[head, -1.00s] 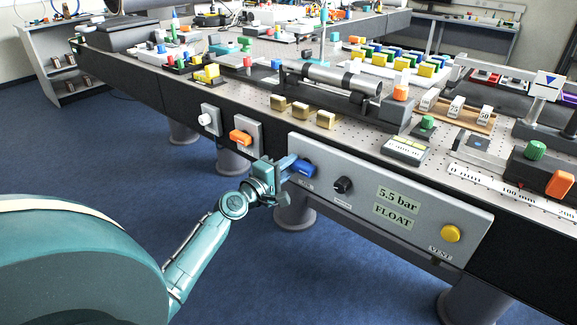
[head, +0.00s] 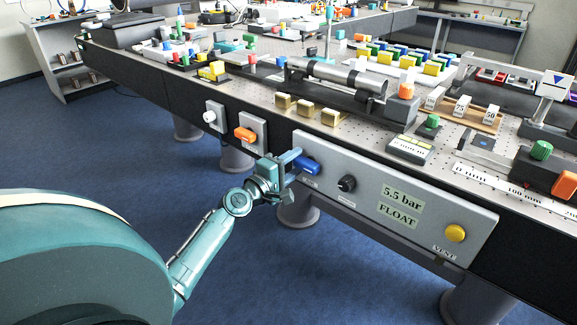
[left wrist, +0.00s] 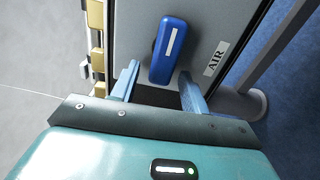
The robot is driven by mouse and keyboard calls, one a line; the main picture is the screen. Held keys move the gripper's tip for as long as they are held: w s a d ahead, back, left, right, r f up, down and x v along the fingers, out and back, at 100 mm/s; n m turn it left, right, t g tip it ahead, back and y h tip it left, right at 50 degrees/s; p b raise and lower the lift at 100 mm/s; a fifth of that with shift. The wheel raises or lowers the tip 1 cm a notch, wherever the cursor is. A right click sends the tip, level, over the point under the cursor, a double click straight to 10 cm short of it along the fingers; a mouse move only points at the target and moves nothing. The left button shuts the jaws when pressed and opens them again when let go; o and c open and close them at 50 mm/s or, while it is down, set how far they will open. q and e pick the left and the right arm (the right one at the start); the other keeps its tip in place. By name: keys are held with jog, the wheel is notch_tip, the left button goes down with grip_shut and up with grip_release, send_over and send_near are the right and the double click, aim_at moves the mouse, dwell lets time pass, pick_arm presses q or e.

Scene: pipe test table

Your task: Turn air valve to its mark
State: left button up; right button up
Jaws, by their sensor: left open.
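The air valve is a blue bar handle (head: 308,167) with a white stripe, on the left part of the grey front panel (head: 365,205). In the left wrist view the handle (left wrist: 168,48) stands nearly upright, tilted slightly, beside the label "AIR" (left wrist: 216,58). My left gripper (head: 293,164) is at the handle, its jaws open. In the left wrist view its blue fingers (left wrist: 159,72) lie either side of the handle's near end, with gaps visible. I cannot make out the valve's mark. My right gripper is not in view.
A black knob (head: 346,184), a display reading "5.5 bar FLOAT" (head: 400,205) and a yellow VENT button (head: 455,233) are right of the valve. An orange handle (head: 245,135) and white knob (head: 209,116) are left. The blue floor (head: 90,150) before the table is clear.

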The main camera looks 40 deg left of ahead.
pick_arm(q)
jog(key=s+a+b, duration=0.1)
jog(key=s+b, duration=0.1)
jog(key=s, duration=1.1)
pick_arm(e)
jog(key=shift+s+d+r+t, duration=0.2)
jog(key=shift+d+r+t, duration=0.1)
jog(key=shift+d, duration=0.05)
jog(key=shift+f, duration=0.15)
